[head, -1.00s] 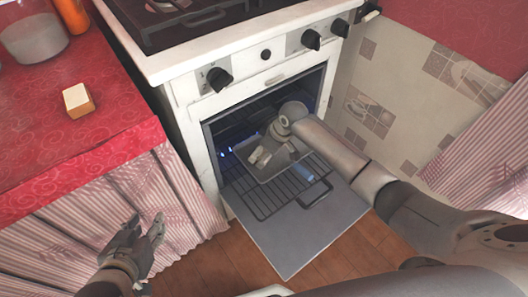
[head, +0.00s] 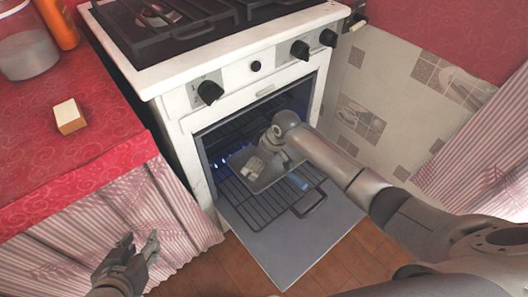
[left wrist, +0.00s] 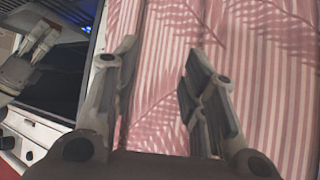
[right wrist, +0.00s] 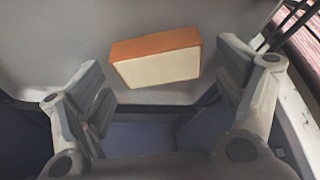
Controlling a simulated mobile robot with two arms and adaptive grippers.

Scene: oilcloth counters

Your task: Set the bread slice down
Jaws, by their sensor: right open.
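A bread slice (right wrist: 157,59) with an orange-brown crust and a pale face shows in the right wrist view. It appears to lie on the grey floor of a shallow tray (head: 262,186) on the oven rack. My right gripper (head: 257,166) reaches into the oven over the tray. In the right wrist view its fingers (right wrist: 160,88) are spread apart, with the slice between and beyond the tips and no clear contact. In the head view the gripper hides the slice. My left gripper (head: 139,248) is open and empty in front of the striped curtain (left wrist: 160,85).
The oven door (head: 290,245) hangs open, with a wire rack (head: 250,203) over it. Small blue flames (head: 222,162) show inside. A pale-topped, brown-sided block (head: 70,117) sits on the red counter (head: 105,150), near a jar (head: 28,52) and an orange bottle (head: 58,22).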

